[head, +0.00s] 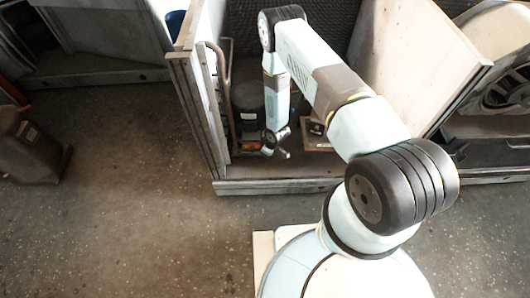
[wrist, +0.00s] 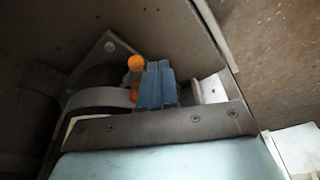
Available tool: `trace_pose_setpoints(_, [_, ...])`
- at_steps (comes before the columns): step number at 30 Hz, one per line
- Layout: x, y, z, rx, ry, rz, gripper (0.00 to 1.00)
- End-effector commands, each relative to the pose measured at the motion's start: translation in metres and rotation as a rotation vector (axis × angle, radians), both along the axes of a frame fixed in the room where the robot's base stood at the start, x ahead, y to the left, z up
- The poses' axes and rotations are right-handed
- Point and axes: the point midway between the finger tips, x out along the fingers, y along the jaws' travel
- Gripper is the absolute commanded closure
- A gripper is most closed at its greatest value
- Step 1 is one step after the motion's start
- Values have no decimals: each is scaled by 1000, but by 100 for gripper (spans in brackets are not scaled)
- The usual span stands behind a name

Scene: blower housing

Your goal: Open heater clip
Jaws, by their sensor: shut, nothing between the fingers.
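An orange ball-shaped knob (wrist: 135,62) and a smaller orange piece (wrist: 134,95) show just left of my gripper (wrist: 155,82) in the wrist view. They look like parts of the heater clip, but most of it is hidden behind my fingers. A curved grey band (wrist: 95,97) runs left from them towards a dark round body (wrist: 22,125). My blue fingers are shut and empty, close beside the orange parts; I cannot tell whether they touch. In the head view, my gripper (head: 283,153) is low inside the housing, right of a dark cylinder (head: 248,103) with an orange patch (head: 250,147) at its base.
The housing's left wall (head: 190,100) and tilted right panel (head: 415,60) flank my arm. A low front sill (head: 275,186) crosses the opening. A small box (head: 316,132) sits inside, right of my gripper. The floor (head: 130,200) in front is largely clear.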

Motion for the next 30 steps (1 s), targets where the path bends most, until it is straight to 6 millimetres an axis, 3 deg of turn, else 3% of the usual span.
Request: trace_pose_setpoints(30, [0, 0, -32, 0, 0, 0, 100])
